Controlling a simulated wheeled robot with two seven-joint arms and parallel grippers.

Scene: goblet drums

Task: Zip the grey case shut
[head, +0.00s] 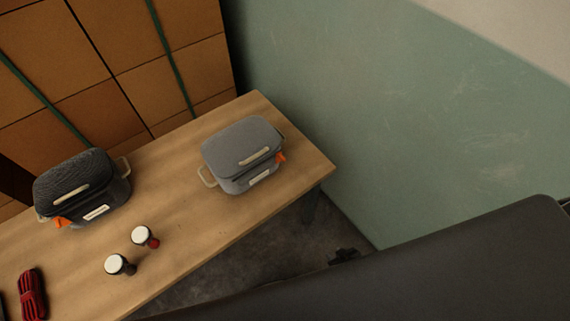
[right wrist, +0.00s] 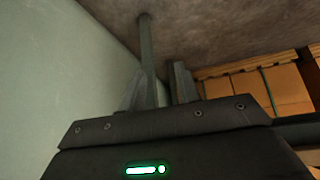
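The grey case (head: 225,153) stands on the far right part of the wooden table, with a pale handle on its lid, a pale side loop and a pale front label. An orange tab (head: 281,157) is at its right front edge. From this distance I cannot tell how far its zip is closed. My right gripper (head: 345,256) shows small and dark beyond the table's edge, low and apart from the case. In the right wrist view its two fingers (right wrist: 160,84) are apart, with nothing held between them. My left gripper is not in view.
A dark ribbed case (head: 84,186) with an orange tab stands on the table's left. Two small white-topped drums (head: 130,250) and a red cord bundle (head: 32,294) are nearer. Stacked boxes (head: 150,60) and a green wall (head: 380,120) stand behind. A table leg (right wrist: 148,55) is beyond my right fingers.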

